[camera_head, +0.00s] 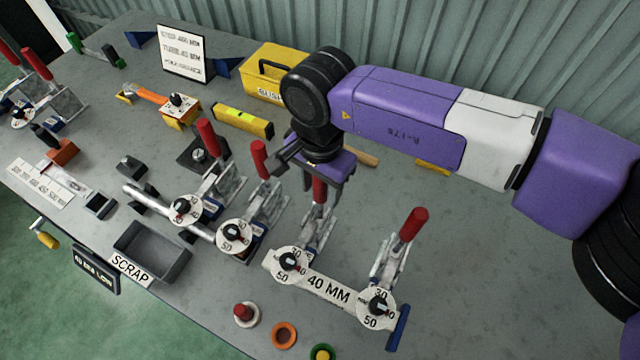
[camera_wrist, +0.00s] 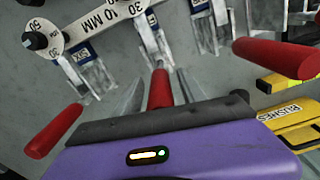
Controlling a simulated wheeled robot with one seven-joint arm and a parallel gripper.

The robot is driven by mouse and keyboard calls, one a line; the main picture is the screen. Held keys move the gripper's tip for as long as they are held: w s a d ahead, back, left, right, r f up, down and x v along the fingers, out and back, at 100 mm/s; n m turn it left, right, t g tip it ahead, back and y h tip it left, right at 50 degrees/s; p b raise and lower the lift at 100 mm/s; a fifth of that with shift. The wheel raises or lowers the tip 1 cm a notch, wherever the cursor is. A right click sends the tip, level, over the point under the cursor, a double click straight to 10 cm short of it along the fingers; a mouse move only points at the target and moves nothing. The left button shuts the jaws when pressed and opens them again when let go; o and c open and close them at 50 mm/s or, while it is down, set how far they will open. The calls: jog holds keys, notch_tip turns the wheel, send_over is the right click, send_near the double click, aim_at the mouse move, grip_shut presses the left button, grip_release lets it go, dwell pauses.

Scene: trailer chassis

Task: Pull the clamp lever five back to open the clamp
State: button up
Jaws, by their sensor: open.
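The lever of clamp five has a red grip (camera_head: 319,190) and stands upright on its metal clamp, just under my gripper. My gripper (camera_head: 314,180) is open, pointing down over this red grip from above. In the wrist view the red grip (camera_wrist: 160,90) rises in the middle, in front of the dark gripper edge, between the jaws. I cannot tell whether a finger touches it. The clamp's dial (camera_head: 289,262) is at the left end of the 40 MM plate. The lower part of my gripper hides some of the lever's top in the head view.
A neighbouring red lever (camera_head: 413,224) stands to the right, its clamp tagged SIX (camera_wrist: 82,55). Another red lever (camera_head: 259,158) stands close on the left. A yellow box (camera_head: 272,80) is behind my wrist. An empty scrap tray (camera_head: 165,250) lies front left. The bench right of the clamps is clear.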

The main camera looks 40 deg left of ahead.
grip_shut()
dwell(1.4)
